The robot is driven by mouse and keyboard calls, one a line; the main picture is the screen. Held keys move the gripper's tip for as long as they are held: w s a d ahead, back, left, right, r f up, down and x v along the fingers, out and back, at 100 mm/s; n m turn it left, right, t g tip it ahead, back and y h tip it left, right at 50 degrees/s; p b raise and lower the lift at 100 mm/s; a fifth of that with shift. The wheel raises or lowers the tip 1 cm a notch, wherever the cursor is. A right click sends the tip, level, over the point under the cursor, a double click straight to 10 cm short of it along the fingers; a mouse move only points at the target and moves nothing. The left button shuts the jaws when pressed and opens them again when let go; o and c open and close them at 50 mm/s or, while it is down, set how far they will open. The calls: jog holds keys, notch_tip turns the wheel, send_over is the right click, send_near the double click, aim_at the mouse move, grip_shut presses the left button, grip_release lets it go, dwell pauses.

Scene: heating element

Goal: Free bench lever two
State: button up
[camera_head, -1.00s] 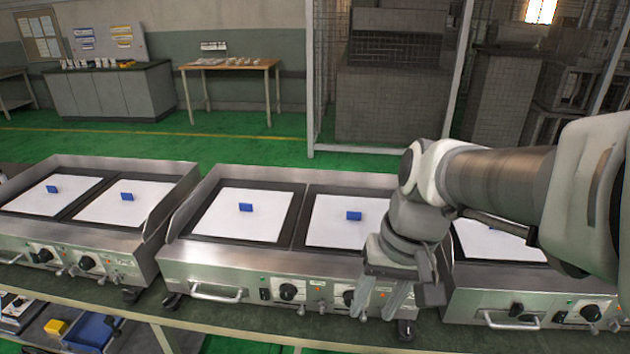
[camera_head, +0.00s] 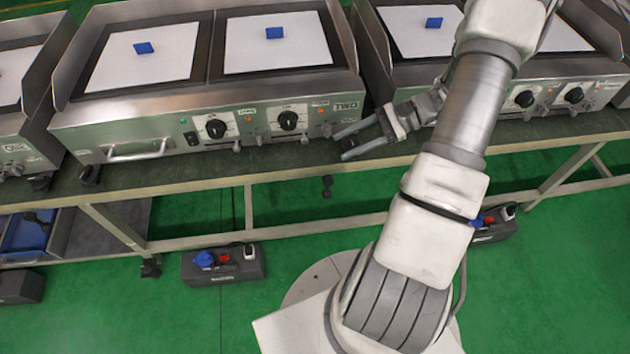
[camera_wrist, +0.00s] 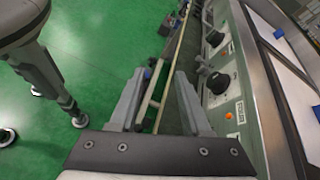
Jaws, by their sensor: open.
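The unit marked TWO (camera_head: 347,105) is a steel heating unit on the bench, with two black knobs and several small fittings along its front. I cannot tell which part is bench lever two. My gripper (camera_head: 345,143) is open and empty at the lower right corner of that unit, its fingers pointing left over the bench edge. In the wrist view its fingers (camera_wrist: 163,78) are apart with nothing between them, left of the panel with a knob (camera_wrist: 217,82).
The bench rail (camera_head: 300,227) runs below. A dark box with a blue plug (camera_head: 222,265) is on the floor.

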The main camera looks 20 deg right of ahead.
jog(key=s+d+f+m+t+y+b, duration=0.1)
jog(key=d+f+m+t, duration=0.15)
jog(key=f, duration=0.35)
jog(key=s+d+f+m+t+b, duration=0.1)
jog(key=d+f+m+t+b, duration=0.15)
jog(key=f, duration=0.35)
jog(key=m+t+h+b, duration=0.2)
jog(key=m+t, duration=0.4)
jog(key=m, duration=0.1)
send_near(327, 189)
jog(key=r+b+x, duration=0.1)
jog(key=b+x, duration=0.1)
jog(key=x, duration=1.1)
jog(key=shift+w+d+r, duration=0.15)
jog(key=shift+w+r, duration=0.15)
jog(key=shift+w, duration=0.05)
jog(key=shift+c, duration=0.3)
grip_shut()
